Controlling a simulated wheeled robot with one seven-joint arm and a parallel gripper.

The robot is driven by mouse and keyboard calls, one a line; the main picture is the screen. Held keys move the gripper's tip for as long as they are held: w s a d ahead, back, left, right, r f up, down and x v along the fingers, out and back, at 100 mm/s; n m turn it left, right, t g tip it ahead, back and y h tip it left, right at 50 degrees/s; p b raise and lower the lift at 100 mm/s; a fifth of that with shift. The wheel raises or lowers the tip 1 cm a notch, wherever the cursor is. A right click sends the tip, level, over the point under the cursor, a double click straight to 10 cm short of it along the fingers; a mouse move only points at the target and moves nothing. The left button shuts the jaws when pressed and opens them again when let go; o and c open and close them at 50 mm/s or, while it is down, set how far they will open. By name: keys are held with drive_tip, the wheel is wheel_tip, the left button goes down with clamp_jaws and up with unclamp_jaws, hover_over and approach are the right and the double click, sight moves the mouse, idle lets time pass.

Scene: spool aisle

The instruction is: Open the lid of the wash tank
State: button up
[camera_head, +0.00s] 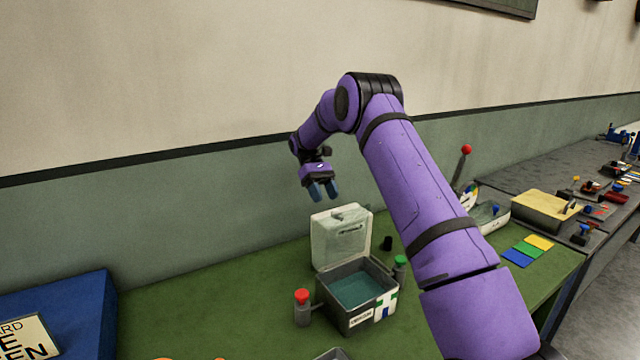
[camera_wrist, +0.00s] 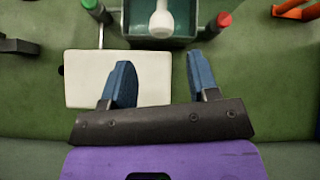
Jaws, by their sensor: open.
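The wash tank (camera_head: 375,314) is a grey box with teal liquid inside, on the green bench. Its pale lid (camera_head: 340,252) stands raised at the tank's back edge, so the tank is open at the top. My gripper (camera_head: 323,191) is open and empty, above and behind the lid, pointing down. In the wrist view my gripper (camera_wrist: 158,68) has its blue fingers apart, with the lid's white panel (camera_wrist: 85,82) below and partly hidden by one finger. The tank's rim (camera_wrist: 133,43) shows at the top there.
A red-topped post (camera_head: 302,305) and a green-topped post (camera_head: 400,268) flank the tank. A small black cylinder (camera_head: 387,243) stands behind it. A blue box (camera_head: 75,300) is at left. A yellowish tray (camera_head: 545,208) and coloured squares (camera_head: 528,250) are at right. The wall is close behind.

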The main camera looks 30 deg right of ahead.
drive_tip(key=v, duration=0.4)
drive_tip(key=shift+w+r, duration=0.2)
drive_tip(key=shift+w, duration=0.05)
idle(0.3)
drive_tip(key=s+a+r+m+t, duration=0.1)
drive_tip(key=s+a+r+t, duration=0.3)
drive_tip(key=s+r, duration=0.6)
drive_tip(key=s+a+r+t, duration=0.3)
drive_tip(key=s+a+r, duration=0.1)
drive_tip(key=s+r, duration=0.6)
drive_tip(key=s+a+f+m+t, duration=0.1)
drive_tip(key=s+t, duration=0.3)
drive_tip(key=s, duration=0.9)
drive_tip(key=s+a+f+m+t, duration=0.1)
drive_tip(key=s+a+t, duration=0.2)
drive_tip(key=s, duration=1)
drive_tip(key=shift+a+f+t, duration=0.25)
drive_tip(key=shift+f+t, duration=0.15)
drive_tip(key=shift+t, duration=0.1)
